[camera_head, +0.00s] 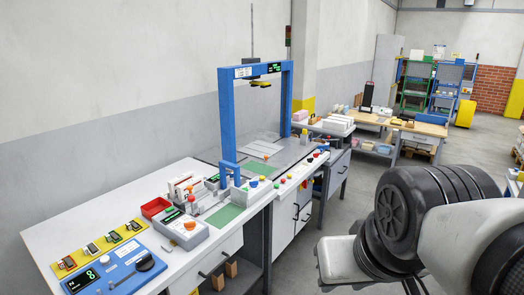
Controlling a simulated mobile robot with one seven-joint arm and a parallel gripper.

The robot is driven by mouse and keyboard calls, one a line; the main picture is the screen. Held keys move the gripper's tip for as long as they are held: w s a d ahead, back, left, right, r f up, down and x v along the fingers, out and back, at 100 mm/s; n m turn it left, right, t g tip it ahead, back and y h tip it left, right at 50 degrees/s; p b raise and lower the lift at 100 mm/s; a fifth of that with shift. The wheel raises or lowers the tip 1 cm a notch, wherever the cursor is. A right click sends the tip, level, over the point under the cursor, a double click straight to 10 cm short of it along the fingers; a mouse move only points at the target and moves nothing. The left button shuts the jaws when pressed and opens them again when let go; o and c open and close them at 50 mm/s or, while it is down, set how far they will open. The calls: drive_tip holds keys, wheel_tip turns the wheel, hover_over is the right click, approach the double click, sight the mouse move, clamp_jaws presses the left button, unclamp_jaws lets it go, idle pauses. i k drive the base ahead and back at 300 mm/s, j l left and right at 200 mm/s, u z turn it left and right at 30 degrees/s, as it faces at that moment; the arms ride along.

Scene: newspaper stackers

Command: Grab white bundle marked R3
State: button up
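Small white bundles (181,187) stand upright on the white workbench in the middle of the picture, beside a red tray. A larger stack of white bundles (334,122) lies beyond the blue frame. No R3 mark is legible on any of them at this size, so I cannot tell which one carries it. My arm's dark and light grey links fill the lower right. My gripper is not in view.
A blue arch (224,122) rises from the workbench (75,220). A red tray (154,207), a blue control panel (116,270) and a yellow strip (69,263) with small devices sit at the near end. Wooden-topped tables (425,128) and shelves stand behind. Grey floor (310,235) is clear beside the bench.

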sight(340, 126)
drive_tip(key=i+l+z, duration=0.2)
drive_tip(key=i+z, duration=0.15)
drive_tip(key=i+l+z, duration=0.1)
drive_tip(key=i+z, duration=0.25)
drive_tip(key=i, duration=0.15)
drive_tip(key=i+z, duration=0.5)
drive_tip(key=i, duration=1.5)
drive_tip(key=i+u, duration=0.25)
drive_tip(key=i, duration=0.55)
drive_tip(key=i+l+u, duration=0.2)
drive_tip(key=i, duration=0.6)
drive_tip(key=i+u, duration=0.35)
drive_tip(key=i+l+u, duration=0.1)
drive_tip(key=i+u, duration=0.2)
drive_tip(key=i, duration=0.15)
drive_tip(key=i+l+u, duration=0.2)
drive_tip(key=i+u, duration=0.15)
drive_tip(key=i+l+u, duration=0.2)
drive_tip(key=l, duration=0.15)
drive_tip(key=l+u, duration=0.2)
drive_tip(key=l, duration=0.15)
drive_tip(key=i+l+u, duration=0.2)
drive_tip(key=l, duration=0.2)
drive_tip(key=k, duration=0.05)
